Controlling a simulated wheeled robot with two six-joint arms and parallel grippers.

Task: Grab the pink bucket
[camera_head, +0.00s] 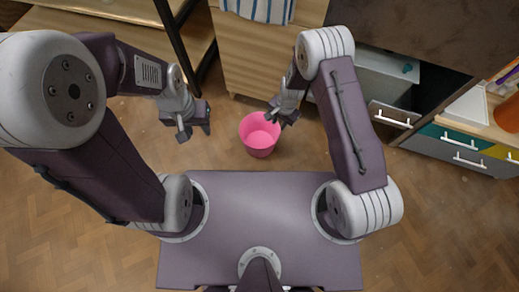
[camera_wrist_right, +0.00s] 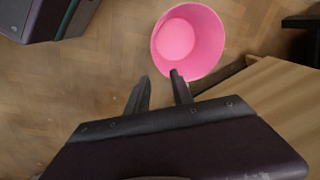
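The pink bucket (camera_head: 259,138) stands upright on the wooden floor in front of my base, and its open top and empty inside show. It also appears in the right wrist view (camera_wrist_right: 205,45), at the top right of centre. My right gripper (camera_head: 284,118) is at the right side of the bucket's rim in the head view. In the right wrist view its fingers (camera_wrist_right: 160,84) are apart with floor visible between them, and one fingertip overlaps the rim; I cannot tell whether it touches. My left gripper (camera_head: 194,128) is open and empty, left of the bucket and apart from it.
A wooden cabinet (camera_head: 262,55) with a striped towel (camera_head: 258,9) stands behind the bucket. An open drawer (camera_head: 392,115) juts out at the right, beside a coloured drawer unit (camera_head: 460,145). A shelf with a black frame (camera_head: 178,35) is at the left. Floor around the bucket is clear.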

